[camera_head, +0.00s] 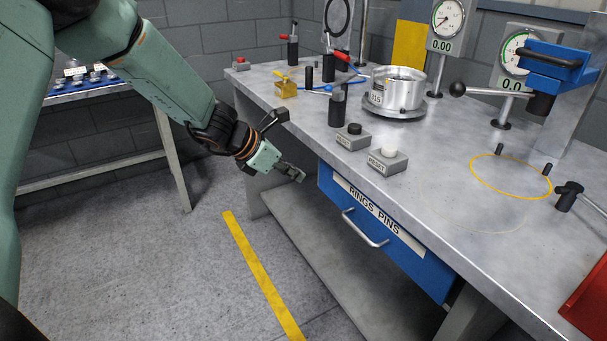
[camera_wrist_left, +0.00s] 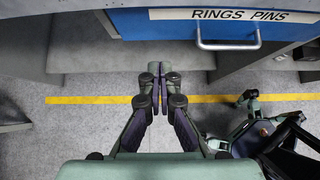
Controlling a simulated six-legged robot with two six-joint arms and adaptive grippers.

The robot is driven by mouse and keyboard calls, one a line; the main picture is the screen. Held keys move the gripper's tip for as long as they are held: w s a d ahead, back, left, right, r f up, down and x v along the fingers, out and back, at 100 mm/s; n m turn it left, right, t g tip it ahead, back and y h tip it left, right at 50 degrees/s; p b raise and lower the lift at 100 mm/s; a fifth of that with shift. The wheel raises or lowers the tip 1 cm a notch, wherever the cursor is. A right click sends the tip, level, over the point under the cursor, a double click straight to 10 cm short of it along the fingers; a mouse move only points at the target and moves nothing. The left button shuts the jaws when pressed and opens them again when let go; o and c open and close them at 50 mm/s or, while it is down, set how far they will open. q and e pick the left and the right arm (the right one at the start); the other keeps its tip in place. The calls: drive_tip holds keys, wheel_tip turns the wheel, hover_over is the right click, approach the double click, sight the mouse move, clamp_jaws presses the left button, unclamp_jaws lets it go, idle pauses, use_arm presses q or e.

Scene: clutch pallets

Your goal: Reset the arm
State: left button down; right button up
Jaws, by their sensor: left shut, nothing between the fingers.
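My left arm comes in from the left in the head view. Its gripper (camera_head: 292,173) is in front of the workbench, near the blue drawer's left end and below the bench top. In the left wrist view the gripper (camera_wrist_left: 160,72) has its fingers together with nothing between them, above the floor and the yellow line. The blue drawer (camera_head: 428,265) carries a "RINGS PINS" label and a metal handle; it also shows at the top of the left wrist view (camera_wrist_left: 130,24). My right gripper is not in view.
On the bench (camera_head: 440,185) stand a metal cylinder part (camera_head: 397,92), a RESET button box (camera_head: 387,162), another button box (camera_head: 353,137), gauges (camera_head: 448,20) and a lever press (camera_head: 555,70). A red bin (camera_head: 588,300) is at the right. Floor (camera_head: 150,265) left of the bench is clear.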

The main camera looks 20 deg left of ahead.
use_arm(q)
drive_tip(key=s+a+f+m+g+y, duration=0.35)
drive_tip(key=s+f+m+y, duration=0.35)
drive_tip(key=s+f+m, duration=0.9)
drive_tip(key=s+d+f+m+g, duration=0.1)
drive_tip(key=s+d+f+m, duration=0.1)
drive_tip(key=s, duration=0.6)
drive_tip(key=s+d+f+m+g+h, duration=0.1)
drive_tip(key=s+f+m, duration=0.3)
drive_tip(key=s, duration=0.5)
drive_tip(key=s+d+f+m+g, duration=0.1)
drive_tip(key=s+d+f+m, duration=0.2)
drive_tip(key=s+m, duration=0.3)
drive_tip(key=s, duration=0.2)
drive_tip(key=shift+s+d, duration=0.15)
drive_tip(key=shift+s, duration=0.2)
drive_tip(key=shift+g, duration=0.25)
drive_tip(key=shift+w+d, duration=0.1)
drive_tip(key=shift+w, duration=0.05)
